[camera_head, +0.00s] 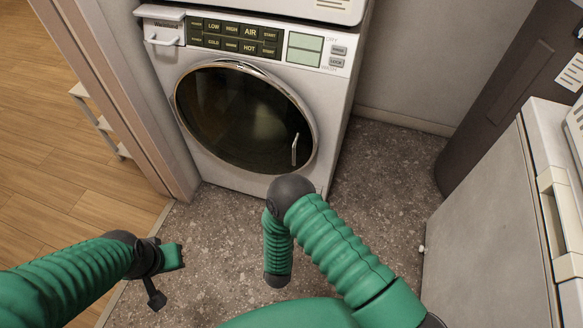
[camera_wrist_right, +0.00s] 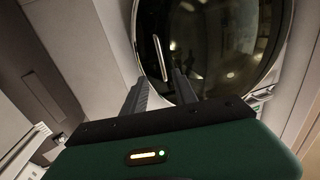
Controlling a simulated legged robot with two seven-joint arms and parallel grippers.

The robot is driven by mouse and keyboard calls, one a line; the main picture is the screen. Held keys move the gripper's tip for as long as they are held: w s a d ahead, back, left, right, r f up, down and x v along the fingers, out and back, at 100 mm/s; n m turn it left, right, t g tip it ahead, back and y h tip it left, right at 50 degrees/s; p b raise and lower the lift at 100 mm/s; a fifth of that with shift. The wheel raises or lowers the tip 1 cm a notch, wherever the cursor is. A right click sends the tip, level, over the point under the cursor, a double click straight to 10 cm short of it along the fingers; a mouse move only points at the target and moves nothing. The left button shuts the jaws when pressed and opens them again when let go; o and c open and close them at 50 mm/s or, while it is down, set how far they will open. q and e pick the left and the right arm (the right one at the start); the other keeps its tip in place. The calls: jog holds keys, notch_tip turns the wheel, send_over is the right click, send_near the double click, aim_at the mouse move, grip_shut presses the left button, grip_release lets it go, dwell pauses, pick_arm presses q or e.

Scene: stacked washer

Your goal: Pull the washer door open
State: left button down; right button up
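The white washer (camera_head: 255,172) has a round dark glass door (camera_head: 235,115) with a silver rim, and the door looks closed. A short silver handle (camera_head: 295,149) is on the door's right side. In the right wrist view the handle (camera_wrist_right: 161,57) shows against the dark door, beyond and between the fingertips of my right gripper (camera_wrist_right: 158,82). That gripper is open, its fingers apart, with nothing seen between them; contact with the handle cannot be made out. In the head view my right gripper is hidden. My left gripper (camera_head: 160,277) is low at left, away from the washer; its opening is unclear.
A wall edge (camera_head: 135,120) stands close on the washer's left. A white appliance (camera_head: 490,230) and a dark cabinet (camera_head: 495,90) are at the right. The speckled grey floor (camera_head: 385,180) between is clear. A small drawer (camera_head: 160,35) is at the washer's top left.

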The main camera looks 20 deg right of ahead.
aim_at(293, 158)
jog(key=b+x, duration=0.3)
jog(key=x, duration=1.2)
jog(key=shift+a, duration=0.15)
jog(key=shift+w, duration=0.25)
jog(key=shift+c, duration=0.4)
grip_shut()
